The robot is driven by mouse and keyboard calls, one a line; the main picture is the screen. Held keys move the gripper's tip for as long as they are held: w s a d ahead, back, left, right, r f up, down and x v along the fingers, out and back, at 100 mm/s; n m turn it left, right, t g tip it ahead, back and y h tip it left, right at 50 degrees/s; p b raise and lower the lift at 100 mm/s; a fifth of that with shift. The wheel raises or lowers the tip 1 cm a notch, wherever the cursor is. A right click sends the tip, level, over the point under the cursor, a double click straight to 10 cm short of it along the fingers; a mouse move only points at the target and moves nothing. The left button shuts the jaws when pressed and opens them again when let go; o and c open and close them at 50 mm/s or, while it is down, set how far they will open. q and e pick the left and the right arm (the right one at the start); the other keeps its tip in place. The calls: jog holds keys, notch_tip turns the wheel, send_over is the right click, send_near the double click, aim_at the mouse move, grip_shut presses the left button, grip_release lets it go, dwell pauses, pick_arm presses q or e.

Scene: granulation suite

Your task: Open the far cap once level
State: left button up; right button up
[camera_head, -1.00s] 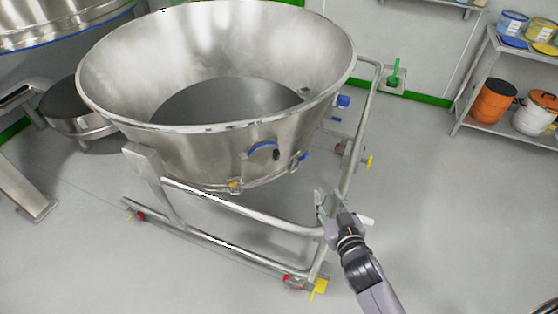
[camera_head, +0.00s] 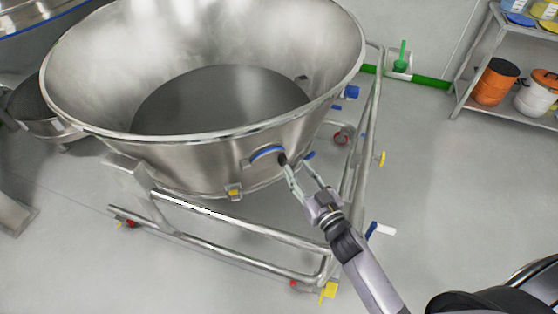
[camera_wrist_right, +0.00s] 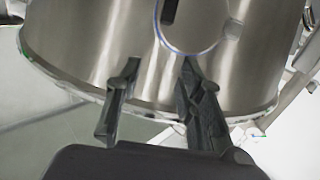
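A large steel bowl (camera_head: 210,160) sits on a tubular wheeled frame, its wide mouth open upward. A round port with a blue rim (camera_head: 266,152) and a dark handle (camera_head: 282,158) is on the bowl's near wall. This blue-edged round cover (camera_wrist_right: 192,25) also shows at the top of the right wrist view. My right gripper (camera_head: 298,167) is open and empty, its fingertips beside the dark handle; contact cannot be told. In the right wrist view, its two fingers (camera_wrist_right: 158,72) stand apart before the bowl's lower wall. Which fitting is the far cap is unclear. My left gripper is out of view.
The trolley frame (camera_head: 240,229) has wheels with red and yellow parts. A blue fitting (camera_head: 351,91) sticks out at the bowl's right. A shelf with orange (camera_head: 495,82) and white drums stands at the upper right.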

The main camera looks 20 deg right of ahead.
aim_at(285, 164)
jog(key=w+f+b, duration=0.1)
jog(key=f, duration=0.1)
jog(key=w+f+b, duration=0.1)
jog(key=b, duration=0.1)
jog(key=w+f+b, duration=0.1)
jog(key=f+b, duration=0.1)
jog(key=shift+a+f, duration=0.3)
jog(key=shift+f, duration=0.05)
jog(key=w, duration=0.3)
jog(key=shift+w+a+f, duration=0.1)
jog(key=shift+w+a, duration=0.15)
jog(key=shift+a, duration=0.1)
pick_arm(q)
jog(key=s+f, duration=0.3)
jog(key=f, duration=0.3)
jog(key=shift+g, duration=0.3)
pick_arm(e)
jog(key=shift+w+a, duration=0.1)
jog(key=shift+w, duration=0.5)
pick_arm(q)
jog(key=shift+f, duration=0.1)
pick_arm(e)
jog(key=shift+c, duration=0.5)
grip_shut()
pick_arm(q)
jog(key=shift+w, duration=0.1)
